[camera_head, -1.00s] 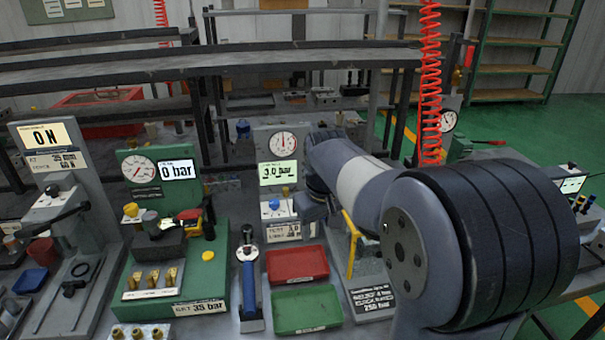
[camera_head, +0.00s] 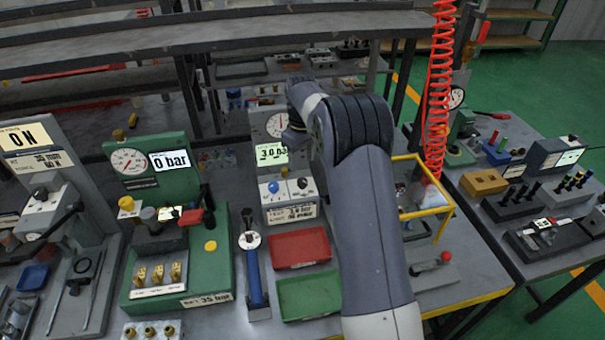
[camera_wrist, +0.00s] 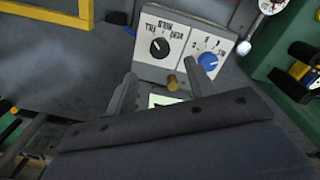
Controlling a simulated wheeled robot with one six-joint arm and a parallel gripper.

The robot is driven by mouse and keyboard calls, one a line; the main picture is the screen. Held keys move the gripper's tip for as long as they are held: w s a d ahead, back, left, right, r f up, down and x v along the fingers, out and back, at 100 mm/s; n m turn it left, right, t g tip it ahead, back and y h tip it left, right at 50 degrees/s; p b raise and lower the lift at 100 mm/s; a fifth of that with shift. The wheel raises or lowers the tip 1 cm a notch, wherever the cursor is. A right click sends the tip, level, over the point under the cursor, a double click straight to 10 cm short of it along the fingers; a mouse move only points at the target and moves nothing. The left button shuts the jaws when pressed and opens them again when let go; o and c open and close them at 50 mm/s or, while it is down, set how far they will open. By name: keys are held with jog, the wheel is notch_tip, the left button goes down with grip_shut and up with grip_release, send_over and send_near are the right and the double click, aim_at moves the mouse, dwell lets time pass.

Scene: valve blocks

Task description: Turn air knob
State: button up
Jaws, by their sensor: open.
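A grey test station (camera_head: 267,128) stands mid-bench with a round gauge and a lit display reading about 3.0. Its sloped panel carries a blue knob (camera_head: 273,187) on the left and a black knob (camera_head: 302,183) on the right. In the wrist view, the panel appears turned around, with the black knob (camera_wrist: 159,47) left and the blue knob (camera_wrist: 208,60) right. I cannot read which is marked air. My gripper (camera_wrist: 163,74) is open and empty, its fingers apart in front of the panel. A small brass fitting (camera_wrist: 172,83) shows between them. In the head view my fingertips are hidden.
Red (camera_head: 299,247) and green (camera_head: 309,295) trays lie in front of the station. A green 0 bar station (camera_head: 150,160) stands left, with a blue-handled tool (camera_head: 254,270) between. A yellow frame (camera_head: 446,206) and red coiled hose (camera_head: 440,90) are right.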

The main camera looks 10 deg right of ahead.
aim_at(302, 180)
notch_tip(302, 180, down, 8)
jog(key=shift+r+p, duration=0.1)
jog(key=shift+p, duration=0.6)
jog(key=shift+c, duration=0.2)
jog(key=c, duration=0.9)
jog(key=shift+c, duration=0.2)
jog(key=m+b, duration=0.2)
jog(key=m, duration=0.1)
jog(key=shift+m, duration=0.4)
jog(key=m+b, duration=0.1)
jog(key=m, duration=0.3)
jog(key=shift+m, duration=0.4)
jog(key=shift+w, duration=0.1)
